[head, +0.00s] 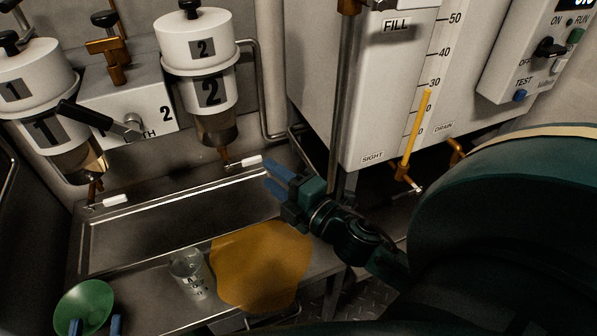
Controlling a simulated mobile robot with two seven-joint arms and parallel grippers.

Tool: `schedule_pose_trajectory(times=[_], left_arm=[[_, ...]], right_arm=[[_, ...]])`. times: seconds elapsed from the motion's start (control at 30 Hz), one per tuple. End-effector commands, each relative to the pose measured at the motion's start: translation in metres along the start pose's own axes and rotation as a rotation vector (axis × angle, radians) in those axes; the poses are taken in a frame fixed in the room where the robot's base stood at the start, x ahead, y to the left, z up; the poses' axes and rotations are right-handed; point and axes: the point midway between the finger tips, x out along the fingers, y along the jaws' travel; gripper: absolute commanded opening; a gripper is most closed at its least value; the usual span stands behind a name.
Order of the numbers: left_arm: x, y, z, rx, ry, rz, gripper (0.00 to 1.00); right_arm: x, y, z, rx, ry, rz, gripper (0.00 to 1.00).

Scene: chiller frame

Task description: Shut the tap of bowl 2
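Bowl 2 (203,85) is a white-topped cylinder marked 2, with a brownish glass lower part, on the back wall. Its tap (226,163) is a copper fitting below it with a white lever handle (245,161) pointing right, roughly level. My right gripper (265,174) has blue fingers spread apart and empty, pointing left. Its upper fingertip is close to the handle's end; I cannot tell whether they touch. My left gripper (96,326) is at the bottom left edge, its two blue fingertips apart, by a green round dish (84,304). The rest of it is cut off.
Bowl 1 (38,80) and its white-handled tap (110,201) are at left. A black lever (97,117) sits between the bowls. A vertical pipe (347,100) and white tank (385,90) stand right.

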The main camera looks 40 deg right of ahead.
Motion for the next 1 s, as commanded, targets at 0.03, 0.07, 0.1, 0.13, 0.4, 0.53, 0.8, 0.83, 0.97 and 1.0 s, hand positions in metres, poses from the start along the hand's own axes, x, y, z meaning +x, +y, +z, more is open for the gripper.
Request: schedule_pose_trajectory(times=[0.03, 0.07, 0.1, 0.13, 0.4, 0.53, 0.8, 0.83, 0.97, 1.0], left_arm=[[0.000, 0.000, 0.000, 0.000, 0.000, -0.001, 0.36], [0.000, 0.000, 0.000, 0.000, 0.001, -0.001, 0.36], [0.000, 0.000, 0.000, 0.000, 0.001, -0.001, 0.36], [0.000, 0.000, 0.000, 0.001, 0.002, -0.002, 0.36], [0.000, 0.000, -0.001, 0.005, 0.011, -0.002, 0.36], [0.000, 0.000, -0.002, 0.005, 0.016, -0.002, 0.36], [0.000, 0.000, -0.002, 0.005, 0.018, -0.002, 0.36], [0.000, 0.000, -0.002, 0.005, 0.018, -0.002, 0.36], [0.000, 0.000, -0.002, 0.004, 0.017, -0.001, 0.36], [0.000, 0.000, -0.002, 0.004, 0.017, -0.001, 0.36]], right_arm=[[-0.012, -0.002, 0.000, 0.003, -0.004, -0.005, 0.36], [-0.018, -0.002, 0.000, 0.003, -0.003, -0.005, 0.36], [-0.025, -0.002, 0.000, 0.004, -0.004, -0.005, 0.36], [-0.031, -0.002, 0.000, 0.004, -0.003, -0.005, 0.36], [-0.064, -0.001, 0.000, 0.002, -0.003, -0.003, 0.36], [-0.069, -0.001, 0.000, 0.000, -0.001, -0.002, 0.36], [-0.069, 0.000, 0.000, 0.000, 0.000, -0.001, 0.36], [-0.069, -0.001, 0.000, 0.000, 0.000, -0.001, 0.36], [-0.069, -0.001, 0.000, 0.000, 0.000, -0.001, 0.36], [-0.069, -0.001, 0.000, 0.000, 0.000, -0.001, 0.36]])
